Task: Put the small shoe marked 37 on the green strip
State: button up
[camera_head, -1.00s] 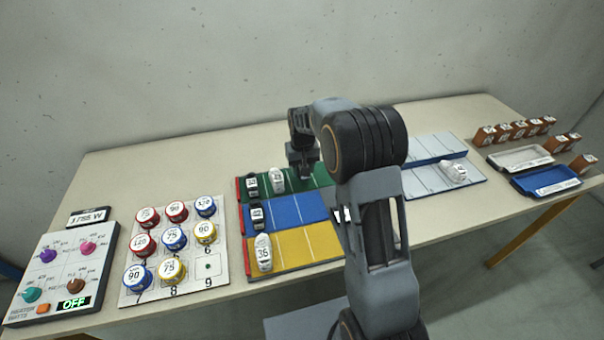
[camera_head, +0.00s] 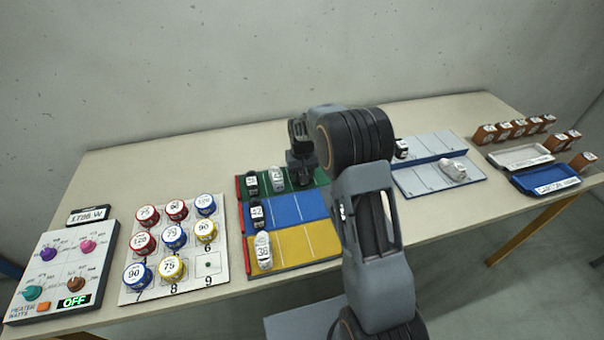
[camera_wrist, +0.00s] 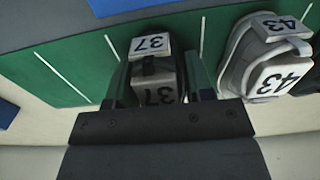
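The small dark shoe marked 37 (camera_wrist: 152,72) is between my gripper's two fingers (camera_wrist: 158,88) in the wrist view, with a finger close along each side. My gripper looks shut on it, though the contact is partly hidden. The shoe is at the green strip (camera_wrist: 80,65); I cannot tell whether its sole touches the strip. In the head view my gripper (camera_head: 302,178) is low over the strip, and the held shoe is hardly distinguishable. The white shoe marked 43 (camera_wrist: 268,55) stands beside it on the strip, apart from my gripper.
A black shoe (camera_head: 251,184) stands at the green strip's left end. The blue strip (camera_head: 288,211) holds a black shoe (camera_head: 257,214); the yellow strip (camera_head: 295,245) holds a white one (camera_head: 263,250). A grey rack (camera_head: 420,180) with shoes is to the right, partly behind my arm.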

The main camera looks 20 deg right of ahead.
jog(key=o, duration=0.4)
notch_tip(320, 180, up, 11)
jog(key=shift+f, duration=0.1)
jog(key=shift+s+r, duration=0.1)
jog(key=shift+r, duration=0.65)
jog(key=s+r+t, duration=0.1)
jog(key=s+r, duration=0.2)
jog(key=s, duration=0.4)
jog(key=s+r+t, duration=0.1)
jog(key=s+r, duration=0.2)
jog(key=s, duration=0.4)
jog(key=s+f+t, duration=0.1)
jog(key=s+f, duration=0.1)
jog(key=s, duration=0.9)
jog(key=shift+s+a+f+t, duration=0.2)
jog(key=shift+s+f+t, duration=0.05)
jog(key=shift+s+t, duration=0.05)
